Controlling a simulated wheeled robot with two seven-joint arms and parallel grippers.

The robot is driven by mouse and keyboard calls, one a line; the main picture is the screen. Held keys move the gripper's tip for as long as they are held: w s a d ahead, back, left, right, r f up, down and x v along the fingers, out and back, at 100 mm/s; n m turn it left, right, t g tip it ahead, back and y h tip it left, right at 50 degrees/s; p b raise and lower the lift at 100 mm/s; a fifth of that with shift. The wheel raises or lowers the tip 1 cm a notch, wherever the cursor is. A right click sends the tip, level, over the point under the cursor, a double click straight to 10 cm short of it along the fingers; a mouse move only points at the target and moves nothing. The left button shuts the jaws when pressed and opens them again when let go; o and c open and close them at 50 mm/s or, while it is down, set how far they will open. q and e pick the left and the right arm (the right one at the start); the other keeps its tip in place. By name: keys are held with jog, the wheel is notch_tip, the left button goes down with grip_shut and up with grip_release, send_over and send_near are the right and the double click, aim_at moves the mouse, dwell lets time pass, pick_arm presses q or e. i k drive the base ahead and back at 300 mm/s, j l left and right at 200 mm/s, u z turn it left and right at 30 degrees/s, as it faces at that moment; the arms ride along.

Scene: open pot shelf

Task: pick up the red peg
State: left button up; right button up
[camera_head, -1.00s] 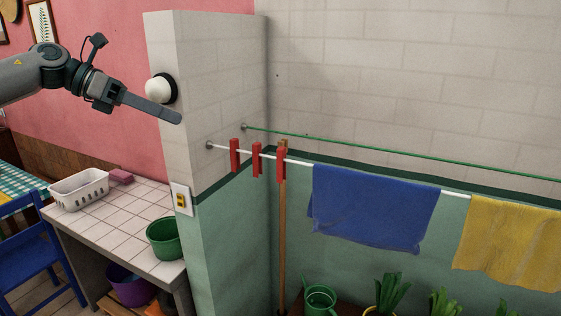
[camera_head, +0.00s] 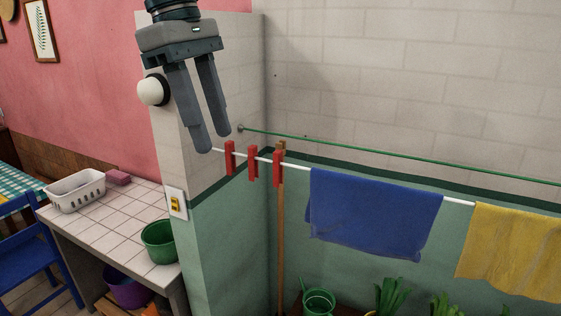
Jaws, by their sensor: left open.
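Three red pegs hang on the white line: the left peg (camera_head: 230,158), the middle peg (camera_head: 253,166) and the right peg (camera_head: 277,168). My left gripper (camera_head: 213,143) points downward with its two fingers apart and nothing between them. In the picture its fingertips are just left of and slightly above the left peg. I cannot tell the depth between them. The white line (camera_head: 455,201) runs from the tiled wall to the right. My right gripper is out of view.
A blue towel (camera_head: 372,215) and a yellow towel (camera_head: 515,252) hang on the white line. A green line (camera_head: 400,158) runs behind. A wall lamp (camera_head: 152,91) is beside my gripper. Below left, a tiled counter (camera_head: 110,222) holds a white basket (camera_head: 76,190) and green bucket (camera_head: 159,242).

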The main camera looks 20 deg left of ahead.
aim_at(278, 154)
jog(key=i, duration=0.9)
